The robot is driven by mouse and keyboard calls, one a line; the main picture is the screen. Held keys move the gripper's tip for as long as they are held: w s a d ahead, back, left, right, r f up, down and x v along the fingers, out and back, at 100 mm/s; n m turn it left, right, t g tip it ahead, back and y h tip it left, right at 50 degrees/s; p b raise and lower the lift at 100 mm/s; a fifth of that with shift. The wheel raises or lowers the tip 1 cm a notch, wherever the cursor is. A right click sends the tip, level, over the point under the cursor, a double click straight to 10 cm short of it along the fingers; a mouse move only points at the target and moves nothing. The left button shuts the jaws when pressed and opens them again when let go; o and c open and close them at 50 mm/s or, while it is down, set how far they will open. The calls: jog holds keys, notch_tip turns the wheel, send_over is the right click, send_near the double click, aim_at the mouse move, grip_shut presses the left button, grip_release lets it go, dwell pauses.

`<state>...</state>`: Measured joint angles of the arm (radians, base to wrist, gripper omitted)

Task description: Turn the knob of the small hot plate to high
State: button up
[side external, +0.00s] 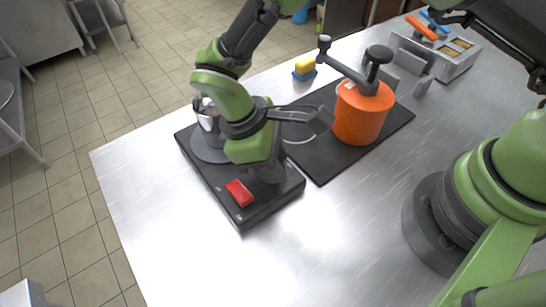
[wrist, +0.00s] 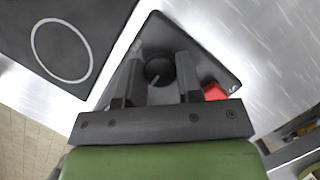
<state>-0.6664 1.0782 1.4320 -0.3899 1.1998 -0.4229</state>
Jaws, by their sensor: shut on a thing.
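The small hot plate (side external: 213,187) is a black slab on the steel table, with a round grey plate and a metal pot (side external: 207,115) at its far end. A red switch (side external: 240,193) sits near its front edge; it also shows in the wrist view (wrist: 215,92). The round black knob (wrist: 159,70), with a pale pointer line, lies between my fingers in the wrist view. My gripper (wrist: 160,77) points down at the hot plate and is shut on the knob. In the side view my gripper (side external: 268,174) hides the knob.
A yellow sponge (side external: 305,65) and a grey caddy (side external: 455,66) lie behind. The front table is clear.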

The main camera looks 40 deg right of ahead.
jog(key=o, duration=0.9)
jog(key=v, duration=1)
jog(key=s+d+r+m+t+y, duration=0.1)
jog(key=d+r+m+t+y, duration=0.3)
jog(key=d+r, duration=0.8)
jog(key=s+d+r+m+t, duration=0.1)
jog(key=s+d+m+t, duration=0.1)
jog(key=s+m, duration=0.1)
jog(key=s+d+r+m+t, duration=0.2)
jog(key=s+m, duration=0.1)
jog(key=s, duration=0.2)
jog(key=s+d+r+m+t+y, duration=0.1)
jog(key=s+d+r+m+t, duration=0.1)
jog(key=s+m, duration=0.1)
jog(key=shift+s+d, duration=0.4)
jog(key=shift+s, duration=0.35)
